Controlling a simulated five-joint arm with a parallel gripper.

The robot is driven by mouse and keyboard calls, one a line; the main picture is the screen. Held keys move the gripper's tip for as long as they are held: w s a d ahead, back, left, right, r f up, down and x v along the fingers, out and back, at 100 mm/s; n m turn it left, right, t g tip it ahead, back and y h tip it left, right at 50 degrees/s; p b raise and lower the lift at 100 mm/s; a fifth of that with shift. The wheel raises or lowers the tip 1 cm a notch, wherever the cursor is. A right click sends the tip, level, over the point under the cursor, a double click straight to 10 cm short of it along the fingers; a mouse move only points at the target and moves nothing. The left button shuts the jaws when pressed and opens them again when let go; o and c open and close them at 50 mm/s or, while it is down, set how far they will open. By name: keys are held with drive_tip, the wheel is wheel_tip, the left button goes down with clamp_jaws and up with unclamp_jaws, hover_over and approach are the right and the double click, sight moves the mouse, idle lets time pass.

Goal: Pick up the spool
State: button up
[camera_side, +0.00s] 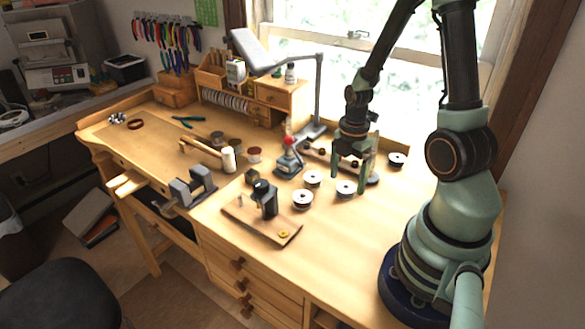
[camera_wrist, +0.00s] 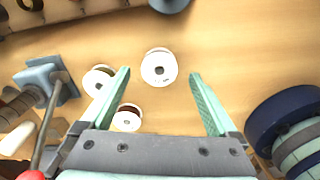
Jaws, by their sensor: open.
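Several white spools lie flat on the wooden bench. In the side view, one spool (camera_side: 346,189) sits just below my gripper (camera_side: 349,184), between its two green fingers in the picture. Two more spools (camera_side: 313,178) (camera_side: 302,199) lie to its left, and another (camera_side: 397,160) lies to the right, behind. In the wrist view, a spool (camera_wrist: 159,61) shows just ahead of my gripper (camera_wrist: 160,75), framed between the open fingertips. Two spools (camera_wrist: 100,80) (camera_wrist: 127,117) show near the left finger. My gripper points down and is empty. I cannot tell its exact height above the spool.
A press with a red knob (camera_side: 290,143) stands left, behind the spools. A wooden board with a dark device (camera_side: 265,199) lies front left. A lamp (camera_side: 318,95) and a small drawer cabinet (camera_side: 275,95) stand at the back. Bench space right of the spools (camera_side: 365,225) is clear.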

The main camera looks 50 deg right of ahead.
drive_tip(key=shift+w+f, duration=0.1)
drive_tip(key=shift+f, duration=1.2)
drive_tip(key=c, duration=1.5)
drive_tip(key=shift+r, duration=0.15)
